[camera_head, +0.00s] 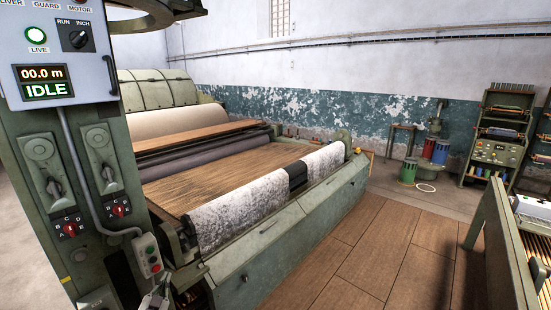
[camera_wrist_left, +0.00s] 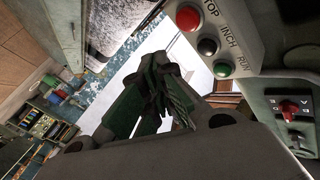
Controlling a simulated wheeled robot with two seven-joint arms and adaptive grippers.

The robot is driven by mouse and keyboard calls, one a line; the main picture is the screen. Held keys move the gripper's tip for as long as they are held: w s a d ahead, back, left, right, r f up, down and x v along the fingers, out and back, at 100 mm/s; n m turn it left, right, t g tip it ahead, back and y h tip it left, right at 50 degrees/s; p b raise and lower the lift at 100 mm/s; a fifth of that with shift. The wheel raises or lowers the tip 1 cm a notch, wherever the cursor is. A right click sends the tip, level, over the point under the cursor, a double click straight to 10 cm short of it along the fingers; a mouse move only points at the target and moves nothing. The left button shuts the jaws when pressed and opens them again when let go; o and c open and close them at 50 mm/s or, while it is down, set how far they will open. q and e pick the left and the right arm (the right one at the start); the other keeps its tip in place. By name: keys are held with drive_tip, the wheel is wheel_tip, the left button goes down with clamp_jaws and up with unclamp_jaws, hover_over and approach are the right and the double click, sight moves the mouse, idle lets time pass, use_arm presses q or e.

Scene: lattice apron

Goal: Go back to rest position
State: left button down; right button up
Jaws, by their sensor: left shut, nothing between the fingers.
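My left gripper (camera_head: 155,301) shows at the bottom edge of the head view, just below a small push-button box (camera_head: 149,257) on the green machine column. In the left wrist view its dark green fingers (camera_wrist_left: 160,64) are shut and hold nothing. The button box (camera_wrist_left: 215,38) is at the upper right there, beside the fingers and seemingly apart from them. It has STOP, INCH and RUN labels. My right gripper is in neither view.
The column's panel (camera_head: 58,55) reads 00.0 m and IDLE. A large loom-like machine (camera_head: 330,208) with pale speckled cloth (camera_head: 242,207) stands beyond. The plank floor (camera_head: 375,250) to its right looks clear. A green-framed bench (camera_head: 497,250) stands at right.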

use_arm(q)
drive_tip(key=s+d+f+n+g, duration=0.1)
drive_tip(key=s+f+g, duration=0.35)
drive_tip(key=f, duration=0.75)
drive_tip(key=s+d+f+n+g, duration=0.1)
drive_tip(key=s+f+g, duration=0.1)
drive_tip(key=s+f, duration=0.75)
drive_tip(key=s+d+f+n+g, duration=0.1)
drive_tip(key=s+d+f+g, duration=0.15)
drive_tip(key=f, duration=1.25)
drive_tip(key=s+d+f+g, duration=0.2)
drive_tip(key=s+f, duration=0.4)
drive_tip(key=s, duration=0.7)
drive_tip(key=s+d+f+m+g+h, duration=0.1)
drive_tip(key=s+d+f+g, duration=0.2)
drive_tip(key=s, duration=1)
drive_tip(key=s+d+f+g+b, duration=0.1)
drive_tip(key=s+d+f+g, duration=0.2)
drive_tip(key=s+f, duration=0.6)
drive_tip(key=s, duration=0.4)
drive_tip(key=shift+s+d+h, duration=0.35)
drive_tip(key=shift+s+h, duration=0.05)
